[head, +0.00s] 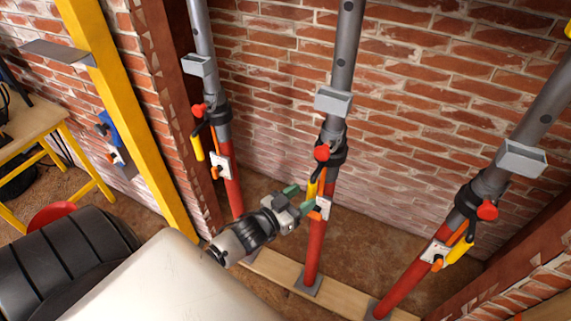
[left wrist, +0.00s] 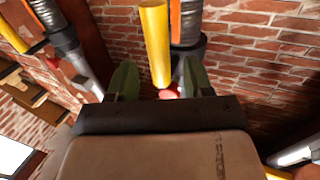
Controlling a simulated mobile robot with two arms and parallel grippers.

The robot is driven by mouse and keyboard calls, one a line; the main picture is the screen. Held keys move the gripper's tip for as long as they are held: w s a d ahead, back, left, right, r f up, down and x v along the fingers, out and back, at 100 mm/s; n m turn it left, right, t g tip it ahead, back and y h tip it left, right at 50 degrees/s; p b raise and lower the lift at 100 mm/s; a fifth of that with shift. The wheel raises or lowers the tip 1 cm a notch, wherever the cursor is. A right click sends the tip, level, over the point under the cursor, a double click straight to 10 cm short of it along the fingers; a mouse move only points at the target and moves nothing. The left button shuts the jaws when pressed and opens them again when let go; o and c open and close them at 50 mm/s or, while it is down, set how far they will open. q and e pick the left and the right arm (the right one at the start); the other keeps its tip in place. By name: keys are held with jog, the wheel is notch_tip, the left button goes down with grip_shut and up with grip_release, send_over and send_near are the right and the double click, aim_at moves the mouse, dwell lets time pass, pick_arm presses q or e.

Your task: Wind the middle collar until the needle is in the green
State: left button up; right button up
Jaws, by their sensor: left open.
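The middle prop (head: 316,235) is a steel tube over a red tube. Its black collar (head: 333,152) carries a red knob (head: 322,153) and a yellow handle (head: 312,189) hanging down. A small white gauge plate (head: 323,207) sits below the collar; its needle and green zone are too small to read. My left gripper (head: 298,199) is open, its green fingers close to the lower end of the yellow handle. In the left wrist view the yellow handle (left wrist: 155,42) appears between the open fingers (left wrist: 158,82); I cannot tell whether they touch it. My right gripper is not in view.
Similar props stand left (head: 231,185) and right (head: 408,275), with their own handles. A wooden sole board (head: 275,271) lies under the props. A brick wall (head: 270,90) is behind. A yellow post (head: 128,110) and a wooden table (head: 35,125) are at the left.

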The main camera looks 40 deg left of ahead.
pick_arm(q)
jog(key=b+v, duration=0.1)
jog(key=v, duration=0.5)
jog(key=shift+s, duration=0.4)
jog(key=shift+a, duration=0.1)
jog(key=s+f+n+g+y, duration=0.15)
jog(key=s+f+g, duration=0.3)
jog(key=f, duration=0.95)
jog(key=s+f+g+y, duration=0.25)
jog(key=s+f, duration=0.25)
jog(key=f, duration=0.8)
jog(key=s+d+f+g, duration=0.2)
jog(key=s+f, duration=0.3)
jog(key=s, duration=0.3)
jog(key=s+d+f+m+g, duration=0.1)
jog(key=s+d+f+g, duration=0.1)
jog(key=s+f+g, duration=0.2)
jog(key=s+d+f+g, duration=0.1)
jog(key=s+f+g, duration=0.2)
jog(key=s+f, duration=0.4)
jog(key=s, duration=0.4)
jog(key=shift+s+d+f+g+b, duration=0.2)
jog(key=shift+s+d+g+b, duration=0.1)
jog(key=shift+d+b, duration=0.1)
